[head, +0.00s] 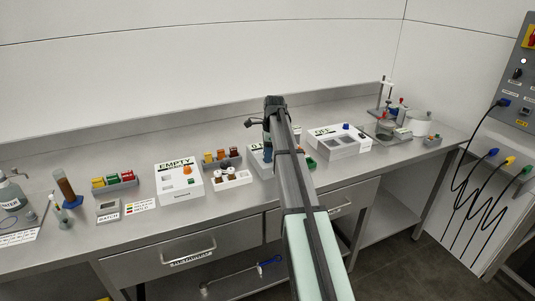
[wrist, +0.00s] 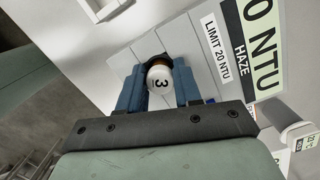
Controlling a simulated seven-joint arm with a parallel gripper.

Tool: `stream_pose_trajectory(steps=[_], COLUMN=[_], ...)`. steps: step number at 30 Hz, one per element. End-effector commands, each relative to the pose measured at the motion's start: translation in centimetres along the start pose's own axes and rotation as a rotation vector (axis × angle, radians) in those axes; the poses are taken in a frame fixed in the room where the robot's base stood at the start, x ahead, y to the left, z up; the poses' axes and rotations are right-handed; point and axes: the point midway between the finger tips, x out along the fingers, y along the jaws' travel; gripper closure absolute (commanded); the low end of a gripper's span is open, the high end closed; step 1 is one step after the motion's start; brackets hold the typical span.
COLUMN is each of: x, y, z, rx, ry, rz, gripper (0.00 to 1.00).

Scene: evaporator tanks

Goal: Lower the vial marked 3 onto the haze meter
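The vial marked 3 (wrist: 159,80) is a small white-capped vial, seen from its cap end in the wrist view. My gripper (wrist: 160,88) has its two blue fingers on either side of it, shut on it. The haze meter (wrist: 205,75) is the light grey box beyond the fingers, with "LIMIT 20 NTU" and "HAZE" labels. A dark round patch shows just behind the vial; I cannot tell if the vial touches the meter.
A white block with vials (head: 232,182) and a rack of amber vials (head: 235,160) stand left of the meter. The "EMPTY" box (head: 180,190) is further left. Another white instrument (head: 345,148) stands to the right. The front bench strip is mostly clear.

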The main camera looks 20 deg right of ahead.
Motion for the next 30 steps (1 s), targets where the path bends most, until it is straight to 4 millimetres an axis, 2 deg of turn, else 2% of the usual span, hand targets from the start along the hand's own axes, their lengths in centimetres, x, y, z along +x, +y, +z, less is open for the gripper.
stream_pose_trajectory(steps=[1, 7, 17, 23, 30], x=[0.0, 0.0, -0.3, -2.5, -7.3], y=[0.0, 0.0, 0.0, -0.1, -0.2], z=[0.0, 0.0, 0.0, 0.0, 0.0], rx=[0.0, 0.0, 0.0, 0.0, 0.0], ry=[0.0, 0.0, 0.0, 0.0, 0.0], rz=[0.0, 0.0, -0.001, -0.001, -0.003], gripper=[0.61, 0.42, 0.41, 0.41, 0.41])
